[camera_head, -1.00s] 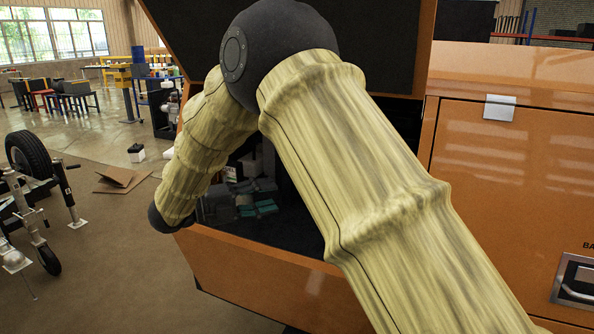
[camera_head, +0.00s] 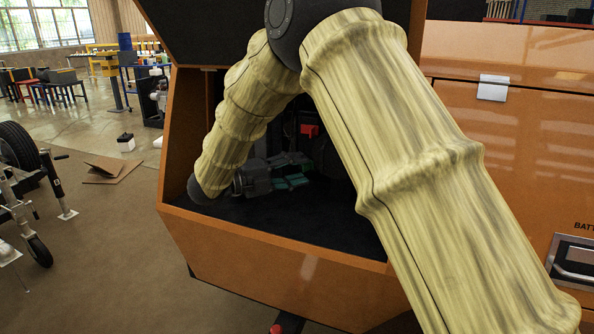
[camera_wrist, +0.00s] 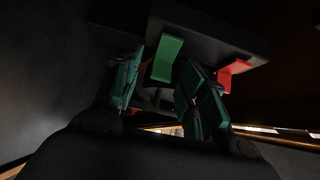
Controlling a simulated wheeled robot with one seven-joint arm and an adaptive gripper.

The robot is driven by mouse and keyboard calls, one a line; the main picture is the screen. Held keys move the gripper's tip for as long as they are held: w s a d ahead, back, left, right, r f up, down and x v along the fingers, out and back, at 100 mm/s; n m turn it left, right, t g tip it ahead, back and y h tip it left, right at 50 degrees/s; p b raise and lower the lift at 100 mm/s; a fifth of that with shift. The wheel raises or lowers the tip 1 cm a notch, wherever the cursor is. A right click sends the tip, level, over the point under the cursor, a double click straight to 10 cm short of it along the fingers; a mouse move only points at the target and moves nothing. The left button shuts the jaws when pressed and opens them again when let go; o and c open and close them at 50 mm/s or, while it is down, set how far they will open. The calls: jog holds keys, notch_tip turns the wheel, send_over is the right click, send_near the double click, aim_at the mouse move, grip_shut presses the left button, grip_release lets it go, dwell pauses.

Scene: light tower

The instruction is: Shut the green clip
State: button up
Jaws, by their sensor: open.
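The green clip (camera_wrist: 167,57) shows in the wrist view as a tilted green flap on the underside of a dark block. It lies just beyond my gripper (camera_wrist: 166,88), between the lines of its two teal fingers. My gripper is open with nothing between the fingers; I cannot tell whether it touches the clip. In the head view my gripper (camera_head: 297,174) is inside the dark compartment of the orange cabinet (camera_head: 290,262). I cannot make out the green clip there.
A red clip (camera_wrist: 232,72) hangs right of the green one, close to my right finger; its red also shows in the head view (camera_head: 310,130). The compartment's orange side walls and front lip surround my arm. A raised dark lid (camera_head: 205,30) is above.

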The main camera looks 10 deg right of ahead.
jog(key=shift+d+r, duration=0.1)
jog(key=shift+d, duration=0.1)
grip_shut()
jog(key=shift+t, duration=0.3)
jog(key=shift+s+d+n+t+y, duration=0.15)
jog(key=shift+d+n+t+y, duration=0.2)
jog(key=shift+n+t, duration=0.45)
grip_release()
